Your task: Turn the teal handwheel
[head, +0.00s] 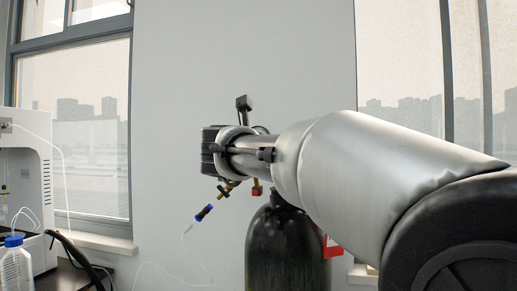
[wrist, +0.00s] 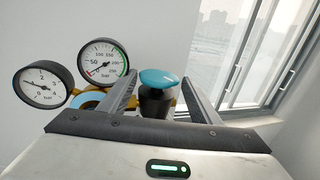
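The teal handwheel (wrist: 158,78) shows in the wrist view as a rounded teal cap on a dark body. It lies between the two fingers of my gripper (wrist: 160,98), with the fingers spread apart on its left and right. Gaps show between the cap and both fingers, so my gripper is open and not closed on it. I cannot tell how deep the handwheel sits between the fingers. In the head view my arm hides the handwheel, and the fingers cannot be made out.
Two round pressure gauges, the upper (wrist: 103,62) and the lower (wrist: 43,84), stand close left of my fingers. A black gas cylinder (head: 288,250) stands below my arm. A blue-capped bottle (head: 15,265) and white instrument (head: 30,165) are at the left. Windows flank the wall.

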